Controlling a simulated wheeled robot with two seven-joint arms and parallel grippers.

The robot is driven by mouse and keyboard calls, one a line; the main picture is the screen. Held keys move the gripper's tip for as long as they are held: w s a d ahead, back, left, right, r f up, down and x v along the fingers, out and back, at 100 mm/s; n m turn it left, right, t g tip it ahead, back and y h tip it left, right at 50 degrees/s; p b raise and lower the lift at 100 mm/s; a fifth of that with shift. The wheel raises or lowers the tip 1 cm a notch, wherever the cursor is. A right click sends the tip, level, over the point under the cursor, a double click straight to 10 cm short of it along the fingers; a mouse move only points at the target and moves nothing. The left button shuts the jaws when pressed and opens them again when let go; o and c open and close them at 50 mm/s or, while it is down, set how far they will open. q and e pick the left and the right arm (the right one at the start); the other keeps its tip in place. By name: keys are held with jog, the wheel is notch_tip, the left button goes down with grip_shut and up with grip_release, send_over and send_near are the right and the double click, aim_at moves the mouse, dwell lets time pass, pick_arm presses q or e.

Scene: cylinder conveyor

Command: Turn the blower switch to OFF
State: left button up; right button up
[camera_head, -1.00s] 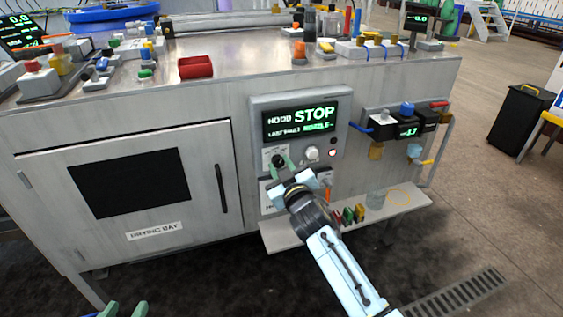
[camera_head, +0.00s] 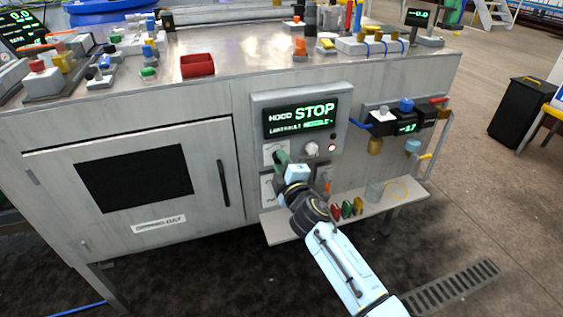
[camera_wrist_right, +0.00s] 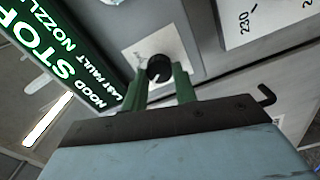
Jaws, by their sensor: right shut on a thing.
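A black rotary knob (camera_wrist_right: 158,67) sits on a white plate on the grey control panel (camera_head: 342,104). My right gripper (camera_wrist_right: 160,88) is shut on this knob, with a green finger on each side of it. In the head view the right gripper (camera_head: 281,159) reaches up to the panel's lower left and hides most of the knob. The plate's marks are too small or covered to read, so the knob's setting cannot be told. The display (camera_head: 300,117) above reads HOOD STOP, with a last-fault line below. My left gripper is not in view.
A pale knob (camera_head: 312,149) and a lit red light (camera_head: 332,148) are right of the gripper. Below is a shelf (camera_head: 280,231) with small coloured items (camera_head: 346,208). A cabinet door (camera_head: 215,135) is at left, valves and a gauge (camera_head: 406,128) at right.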

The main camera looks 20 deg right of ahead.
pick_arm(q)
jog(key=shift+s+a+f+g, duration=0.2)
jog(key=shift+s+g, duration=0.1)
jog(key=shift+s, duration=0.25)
pick_arm(e)
jog(key=shift+n, duration=1.3)
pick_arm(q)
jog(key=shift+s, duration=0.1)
pick_arm(e)
jog(key=o, duration=1)
pick_arm(q)
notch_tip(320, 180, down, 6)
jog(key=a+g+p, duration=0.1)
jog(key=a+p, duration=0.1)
jog(key=p, duration=0.1)
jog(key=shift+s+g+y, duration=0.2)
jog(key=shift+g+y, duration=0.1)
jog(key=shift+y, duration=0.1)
pick_arm(e)
jog(key=shift+s+d, duration=0.2)
jog(key=shift+s, duration=6.5)
